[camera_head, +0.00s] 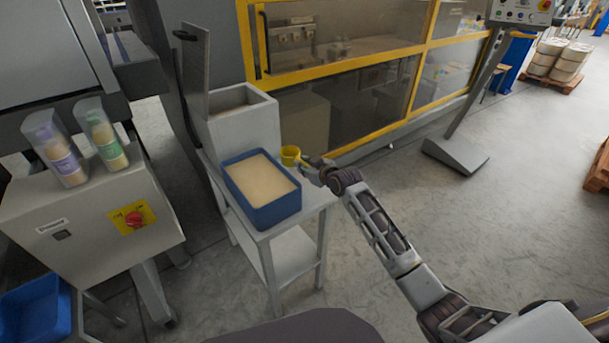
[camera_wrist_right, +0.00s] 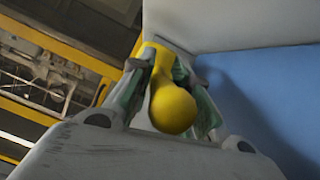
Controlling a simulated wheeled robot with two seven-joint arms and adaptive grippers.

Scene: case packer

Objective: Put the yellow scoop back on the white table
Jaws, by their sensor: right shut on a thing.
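The yellow scoop (camera_head: 290,155) is at the back right corner area of the white table (camera_head: 317,197), beside the blue bin. My right gripper (camera_head: 308,165) is shut on its handle. In the right wrist view the rounded handle end of the yellow scoop (camera_wrist_right: 172,105) sits between the two fingers of my right gripper (camera_wrist_right: 172,80). Whether the scoop touches the tabletop or is held just above it, I cannot tell. My left gripper is not in view.
A blue bin (camera_head: 268,219) of pale powder takes up the table's front. A grey open-lidded box (camera_head: 240,132) stands behind it. A yellow-framed machine guard (camera_head: 345,60) is behind the table. Two filled pouches (camera_head: 103,133) stand on a cabinet at left.

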